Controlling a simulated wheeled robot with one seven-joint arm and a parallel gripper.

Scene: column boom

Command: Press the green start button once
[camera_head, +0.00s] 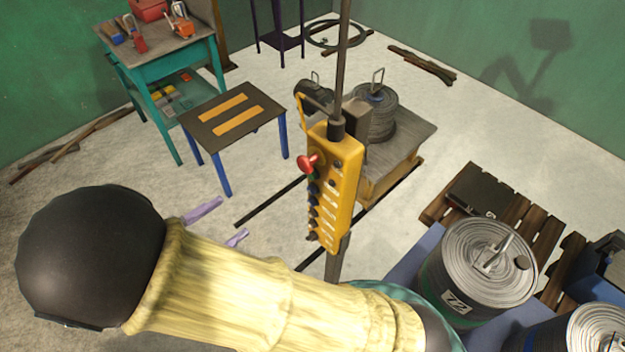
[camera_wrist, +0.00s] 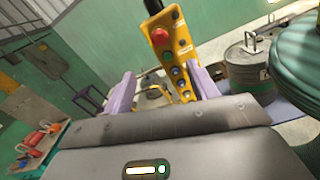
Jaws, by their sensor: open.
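A yellow control pendant (camera_head: 345,190) hangs from a dark pole, with a red mushroom button (camera_head: 307,163) near its top and a column of dark buttons below. In the wrist view the pendant (camera_wrist: 173,50) stands beyond and between my open fingers (camera_wrist: 160,72).
A small table (camera_head: 215,118) with yellow stripes and a teal workbench (camera_head: 128,72) stand behind at left. Metal drums (camera_head: 447,290) and a pallet (camera_head: 535,225) are at right.

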